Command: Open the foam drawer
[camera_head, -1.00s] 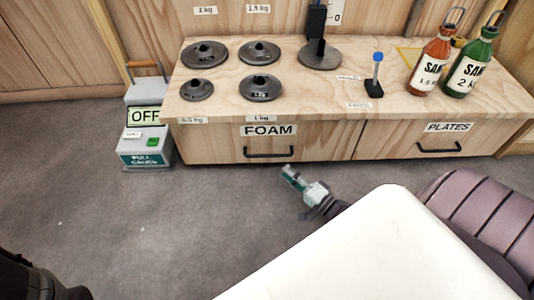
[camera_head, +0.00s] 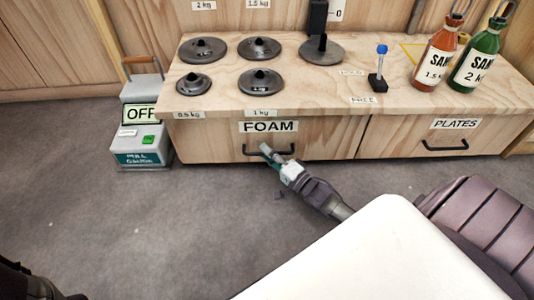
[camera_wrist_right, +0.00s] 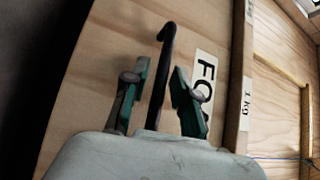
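The foam drawer (camera_head: 225,147) is the left drawer of the wooden bench, under the FOAM label (camera_head: 268,127). Its front looks flush with the bench. Its black bar handle (camera_head: 284,153) also shows in the right wrist view (camera_wrist_right: 164,62). My right gripper (camera_head: 265,149) is at the left part of the handle. In the right wrist view its two green-padded fingers (camera_wrist_right: 160,98) stand apart, with the handle bar between them and gaps on both sides. My left gripper is not clearly visible; only a dark part of my body shows at the lower left.
The PLATES drawer (camera_head: 400,140) is to the right. Several dark weights (camera_head: 261,82), a blue-topped pin (camera_head: 378,70) and two bottles (camera_head: 436,60) stand on the bench top. A grey box marked OFF (camera_head: 141,125) stands on the floor at left.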

